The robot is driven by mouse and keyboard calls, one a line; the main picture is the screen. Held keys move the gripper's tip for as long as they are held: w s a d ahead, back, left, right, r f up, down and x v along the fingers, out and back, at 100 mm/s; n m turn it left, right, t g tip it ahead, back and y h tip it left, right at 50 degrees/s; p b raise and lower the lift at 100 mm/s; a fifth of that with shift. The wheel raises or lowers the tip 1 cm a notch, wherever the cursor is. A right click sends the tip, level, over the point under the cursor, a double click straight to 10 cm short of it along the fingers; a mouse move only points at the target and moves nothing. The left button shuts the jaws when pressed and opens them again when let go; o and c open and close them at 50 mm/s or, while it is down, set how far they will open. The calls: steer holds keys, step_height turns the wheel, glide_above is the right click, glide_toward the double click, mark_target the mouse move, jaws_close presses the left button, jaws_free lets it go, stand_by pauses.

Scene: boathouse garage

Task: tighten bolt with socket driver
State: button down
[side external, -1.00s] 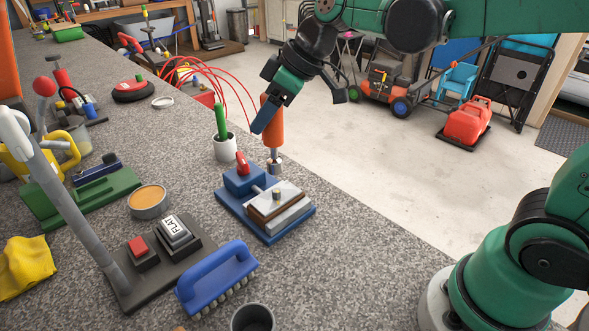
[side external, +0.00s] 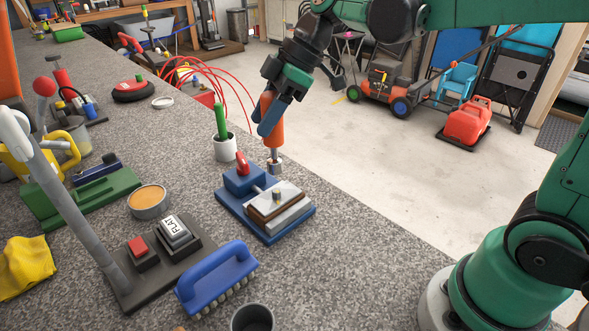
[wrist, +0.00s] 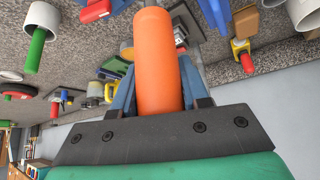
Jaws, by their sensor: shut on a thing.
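My gripper (side external: 271,116) is shut on the orange handle of the socket driver (side external: 276,134). The orange handle (wrist: 157,60) also fills the middle of the wrist view between my blue fingers. The driver stands about upright, its metal socket end low near the counter's edge, behind the blue vise. I cannot tell whether the socket end rests on something there. The bolt (side external: 277,194) seems to be the small upright piece on the block clamped in the blue vise (side external: 243,211). The driver is apart from it.
A white cup (side external: 225,150) with a green-handled tool stands left of the driver. The counter's edge drops to the floor at right.

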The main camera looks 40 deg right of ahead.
mark_target(268, 143)
steer(key=n+g, duration=0.1)
steer(key=n, duration=0.1)
steer(key=shift+s+n, duration=0.1)
steer(key=shift+n, duration=0.3)
steer(key=n+g, duration=0.2)
steer(key=n, duration=0.2)
steer(key=shift+s+g+y, duration=0.15)
steer(key=shift+g+y, duration=0.15)
steer(key=shift+g, duration=0.1)
steer(key=m, duration=0.1)
steer(key=m+t, duration=0.1)
steer(key=m, duration=0.1)
steer(key=m+t, duration=0.1)
steer(key=shift+a+f, duration=0.1)
steer(key=shift+f, duration=0.2)
steer(key=m+t, duration=0.1)
steer(key=m, duration=0.1)
steer(key=m+t+h, duration=0.1)
steer(key=m, duration=0.1)
steer(key=shift+w+f+t, duration=0.15)
steer(key=shift+w+t, duration=0.15)
steer(key=shift+f, duration=1.25)
